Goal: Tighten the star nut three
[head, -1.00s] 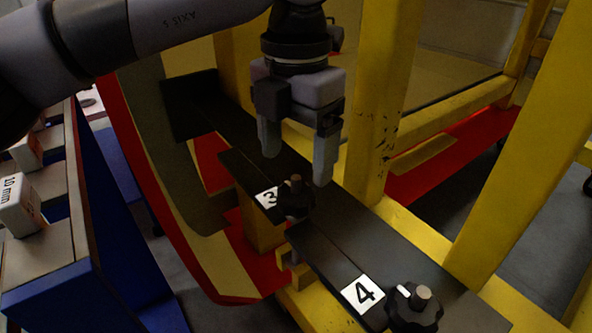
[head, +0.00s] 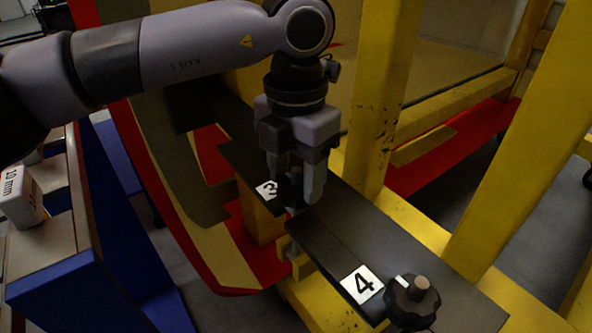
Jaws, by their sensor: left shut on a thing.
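The star nut three (head: 297,181) is a dark knob on a stud beside the white label 3 (head: 267,190), on a black clamp plate (head: 238,160). My left gripper (head: 293,195) points down over it, with a finger on each side, and is shut on the nut. The fingers hide most of the nut. My right gripper is not in view.
A second black star nut (head: 411,300) stands by the white label 4 (head: 362,284) at the lower right. Yellow frame posts (head: 385,95) rise close to the right of my gripper. A blue bench (head: 75,285) with a 10 mm box (head: 20,197) is at left.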

